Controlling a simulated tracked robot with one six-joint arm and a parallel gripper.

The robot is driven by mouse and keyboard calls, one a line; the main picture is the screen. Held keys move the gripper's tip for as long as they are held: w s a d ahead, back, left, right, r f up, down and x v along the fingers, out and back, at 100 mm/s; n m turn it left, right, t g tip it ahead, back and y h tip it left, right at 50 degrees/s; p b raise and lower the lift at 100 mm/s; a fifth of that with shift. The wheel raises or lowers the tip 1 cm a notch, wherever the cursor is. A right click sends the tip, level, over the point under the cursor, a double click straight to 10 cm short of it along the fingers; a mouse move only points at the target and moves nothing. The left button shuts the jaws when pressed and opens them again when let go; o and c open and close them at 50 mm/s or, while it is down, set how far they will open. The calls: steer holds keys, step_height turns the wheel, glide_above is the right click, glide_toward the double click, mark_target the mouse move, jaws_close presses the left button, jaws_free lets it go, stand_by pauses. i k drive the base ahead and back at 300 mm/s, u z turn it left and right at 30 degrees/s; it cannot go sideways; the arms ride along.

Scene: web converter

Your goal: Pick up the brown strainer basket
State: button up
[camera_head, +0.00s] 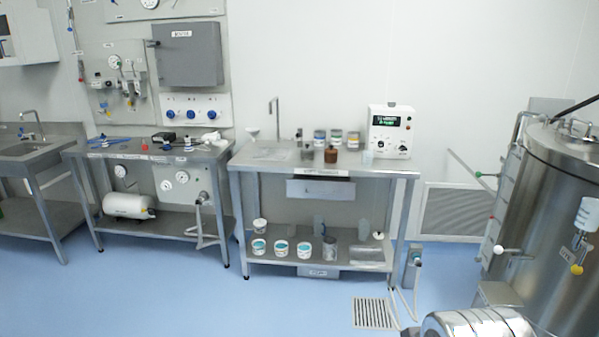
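A small brown, roughly cylindrical object (331,156), which looks like the brown strainer basket, stands on the top of the middle steel table (260,160). It is in front of a row of labelled jars (320,138) and left of a white device with a green display (390,131). It is small at this distance, so its mesh and any handle cannot be made out. My gripper is not in this view, and nothing of my arm is clearly seen.
White tubs with teal contents (281,248) stand on the table's lower shelf. A second steel bench (120,150) is to the left. A large steel tank (555,200) and a shiny cylinder (478,325) take up the right. Blue floor (200,300) in front is mostly clear, with a drain grate (373,313).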

mark_target(331, 155)
steer(key=u, duration=0.3)
steer(key=i, duration=3.85)
